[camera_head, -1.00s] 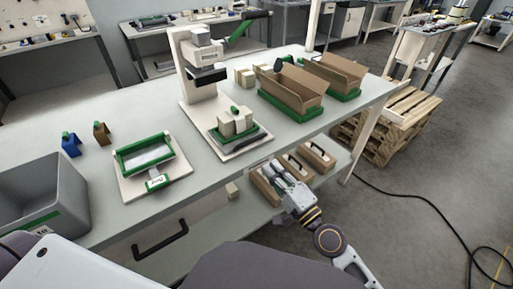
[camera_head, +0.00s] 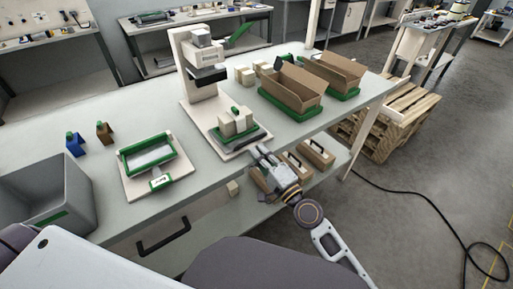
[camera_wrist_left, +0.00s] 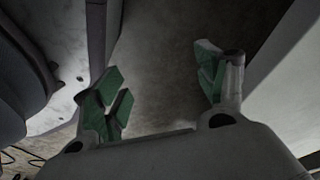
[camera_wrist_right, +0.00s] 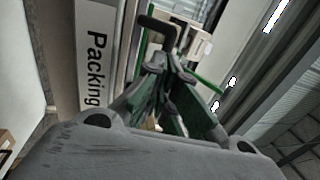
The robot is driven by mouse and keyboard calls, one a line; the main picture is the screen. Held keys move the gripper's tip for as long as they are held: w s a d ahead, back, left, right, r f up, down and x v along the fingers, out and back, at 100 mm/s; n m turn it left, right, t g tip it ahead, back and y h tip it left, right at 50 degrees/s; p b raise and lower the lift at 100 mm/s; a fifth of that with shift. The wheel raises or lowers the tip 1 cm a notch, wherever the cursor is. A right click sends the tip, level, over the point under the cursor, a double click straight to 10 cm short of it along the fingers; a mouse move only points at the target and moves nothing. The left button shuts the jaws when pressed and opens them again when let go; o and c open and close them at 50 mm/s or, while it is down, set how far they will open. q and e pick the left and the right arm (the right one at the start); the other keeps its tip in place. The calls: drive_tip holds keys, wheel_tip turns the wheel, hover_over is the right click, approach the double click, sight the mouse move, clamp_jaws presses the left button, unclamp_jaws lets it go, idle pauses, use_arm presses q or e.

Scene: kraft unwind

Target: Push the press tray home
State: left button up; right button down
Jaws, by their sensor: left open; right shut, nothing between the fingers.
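The press (camera_head: 200,85) is a pale column with a dark pressing head, standing on a pale base plate on the bench. The press tray (camera_head: 257,138), dark with green edging, lies on the front part of that plate, out in front of the head. Pale blocks (camera_head: 236,126) and a small green piece sit on it. My right gripper (camera_head: 257,151) is shut and empty, close to the tray's front edge; I cannot tell whether it touches. Its fingers also show in the right wrist view (camera_wrist_right: 168,75). My left gripper (camera_wrist_left: 160,92) is open and empty in the left wrist view.
A green-framed fixture (camera_head: 148,152) and a grey bin (camera_head: 45,190) are at left on the bench (camera_head: 205,170). Cardboard boxes (camera_head: 293,85) on green bases stand to the right. Below, a shelf holds several handled boxes (camera_head: 317,154). A black cable crosses the floor.

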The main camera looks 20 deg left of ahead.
sight(250, 142)
use_arm(q)
drive_tip(key=shift+s+a+f, duration=0.25)
drive_tip(key=shift+f, duration=0.1)
use_arm(e)
drive_tip(key=shift+x, duration=0.75)
drive_tip(key=shift+w+a, duration=0.4)
drive_tip(key=shift+a, duration=0.05)
drive_tip(key=x, duration=0.2)
drive_tip(key=shift+w+a+f, duration=0.2)
drive_tip(key=shift+a, duration=0.1)
drive_tip(key=shift+w+a, duration=0.2)
drive_tip(key=shift+a, duration=0.05)
drive_tip(key=shift+w+a, duration=0.15)
drive_tip(key=shift+a, duration=0.05)
use_arm(q)
drive_tip(key=shift+w+d+r, duration=0.1)
drive_tip(key=shift+d+r, duration=0.3)
drive_tip(key=shift+r, duration=0.05)
